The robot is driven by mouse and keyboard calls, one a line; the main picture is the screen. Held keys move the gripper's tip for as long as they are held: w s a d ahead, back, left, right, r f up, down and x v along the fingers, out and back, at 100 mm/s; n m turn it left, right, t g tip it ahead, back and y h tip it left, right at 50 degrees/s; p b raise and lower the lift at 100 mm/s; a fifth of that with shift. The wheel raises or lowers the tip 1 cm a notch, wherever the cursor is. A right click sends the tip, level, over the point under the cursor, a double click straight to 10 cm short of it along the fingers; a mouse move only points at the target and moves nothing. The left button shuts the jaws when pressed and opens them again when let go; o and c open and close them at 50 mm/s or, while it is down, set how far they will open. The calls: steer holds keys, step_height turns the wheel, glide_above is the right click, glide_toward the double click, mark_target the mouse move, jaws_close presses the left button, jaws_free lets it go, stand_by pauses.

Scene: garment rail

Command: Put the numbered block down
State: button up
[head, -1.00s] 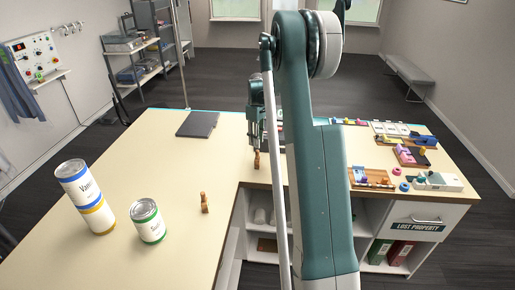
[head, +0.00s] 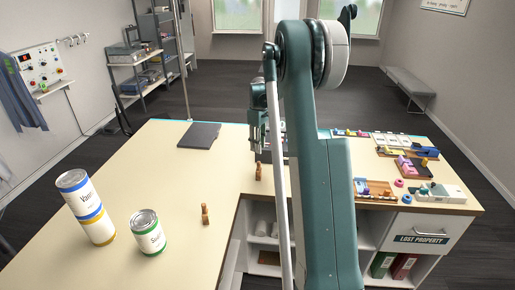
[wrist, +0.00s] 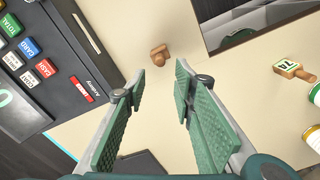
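In the wrist view a small wooden piece with a white, green-edged face marked 74 (wrist: 287,67) is on the table at the right. It appears to be the wooden piece (head: 205,214) near the cans in the head view. Another small wooden piece (wrist: 160,55) is on the table just beyond my fingertips; no number shows on it. In the head view it stands nearer the counter's inner corner (head: 258,172). My gripper (wrist: 160,74) is open, with nothing between its fingers. In the head view my gripper (head: 258,135) is partly hidden by my arm.
A cash register (wrist: 65,60) with coloured keys is close at the left in the wrist view. A tall can (head: 88,210) and a short can (head: 148,234) stand at the left. A dark flat pad (head: 199,135) lies at the back. Trays of small items (head: 374,188) line the right counter.

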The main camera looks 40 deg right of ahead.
steer(key=s+a+r+m+t, duration=0.1)
steer(key=s+a+r, duration=0.45)
steer(key=a, duration=0.35)
steer(key=s+a+r+t, duration=0.1)
steer(key=s+a+r, duration=0.3)
steer(key=a+r, duration=0.4)
steer(key=s+a+r+m+t, duration=0.1)
steer(key=s+a+r, duration=0.4)
steer(key=a, duration=0.6)
steer(key=s+a+f+t, duration=0.2)
steer(key=s+a, duration=0.7)
steer(key=s, duration=0.3)
steer(key=s+a+f+m+t, duration=0.1)
steer(key=s+a+f+t, duration=0.1)
steer(key=s+a, duration=0.6)
steer(key=s, duration=0.5)
steer(key=shift+s+a+f+m, duration=0.2)
steer(key=shift+s+a+m, duration=0.05)
steer(key=shift+a+m, duration=0.1)
steer(key=o, duration=0.5)
steer(key=shift+c, duration=0.2)
